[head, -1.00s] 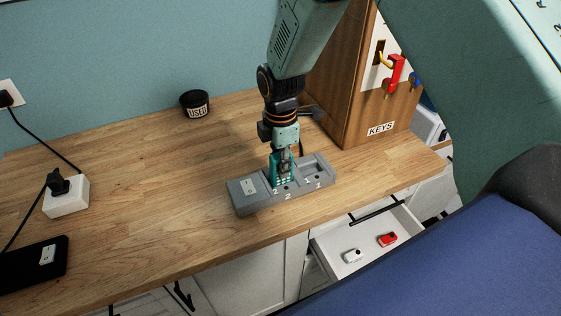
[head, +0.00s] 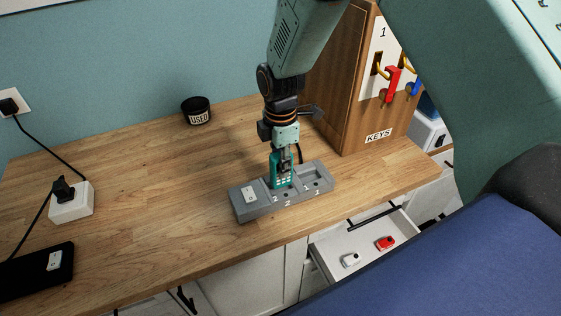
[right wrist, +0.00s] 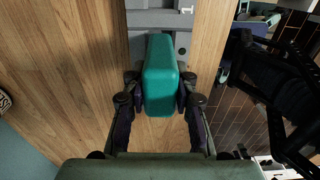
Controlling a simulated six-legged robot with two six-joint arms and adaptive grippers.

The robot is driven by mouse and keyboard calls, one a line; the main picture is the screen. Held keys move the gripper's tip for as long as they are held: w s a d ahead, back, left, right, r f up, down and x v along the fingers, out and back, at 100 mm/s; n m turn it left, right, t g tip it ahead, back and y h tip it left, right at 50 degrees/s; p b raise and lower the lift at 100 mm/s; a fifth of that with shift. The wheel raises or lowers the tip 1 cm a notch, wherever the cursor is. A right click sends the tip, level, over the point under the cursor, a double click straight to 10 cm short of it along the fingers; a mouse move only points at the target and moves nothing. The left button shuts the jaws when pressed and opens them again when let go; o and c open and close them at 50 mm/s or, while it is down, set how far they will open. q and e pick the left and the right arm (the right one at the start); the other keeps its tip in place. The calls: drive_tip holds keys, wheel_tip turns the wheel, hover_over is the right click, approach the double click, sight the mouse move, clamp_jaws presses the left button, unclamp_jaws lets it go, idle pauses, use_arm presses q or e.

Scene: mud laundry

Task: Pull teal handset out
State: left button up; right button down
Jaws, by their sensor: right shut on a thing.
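The teal handset (head: 281,178) stands upright at the middle slot of the grey dock (head: 240,211), on the wooden counter. My right gripper (head: 283,161) comes down from above and is shut on the handset's upper part. In the right wrist view the teal handset (right wrist: 160,75) sits between the two fingers of the right gripper (right wrist: 160,100), with the grey dock (right wrist: 150,19) beyond it. Whether the handset's lower end is still inside the slot is hard to tell.
A wooden KEYS cabinet (head: 335,85) stands close behind the dock on the right. A black USED cup (head: 196,110) is at the back. A white plug block (head: 72,202) and black pad (head: 35,275) lie left. An open drawer (head: 335,265) is below the counter. The counter's middle left is clear.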

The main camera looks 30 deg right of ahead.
drive_tip(key=shift+r+p, duration=2.15)
drive_tip(key=shift+r, duration=0.45)
drive_tip(key=shift+f, duration=0.15)
